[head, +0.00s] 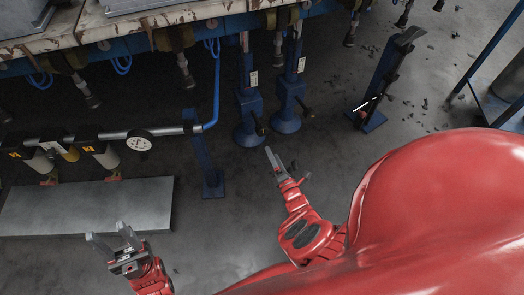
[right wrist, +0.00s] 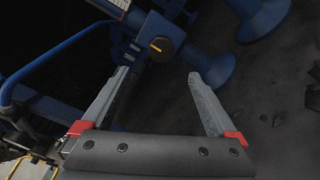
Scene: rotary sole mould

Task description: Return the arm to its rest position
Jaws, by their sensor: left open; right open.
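My left gripper (head: 112,244) is at the lower left of the head view, open and empty, near the front edge of a grey metal plate. My right gripper (head: 275,162) is near the middle of the head view, in front of the blue support legs. In the right wrist view my right gripper (right wrist: 159,76) shows two separated grey fingers with red bases and nothing between them. A blue part with a dark knob lies beyond its fingertips in that view. I cannot tell the exact distance to it.
The rotary machine's worn table edge (head: 150,22) runs along the top. Blue legs (head: 284,112) stand on the dark floor. A pipe with a gauge (head: 138,141) is above the grey plate (head: 100,205) at left. A blue stand (head: 385,75) is at right. Bare floor lies between.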

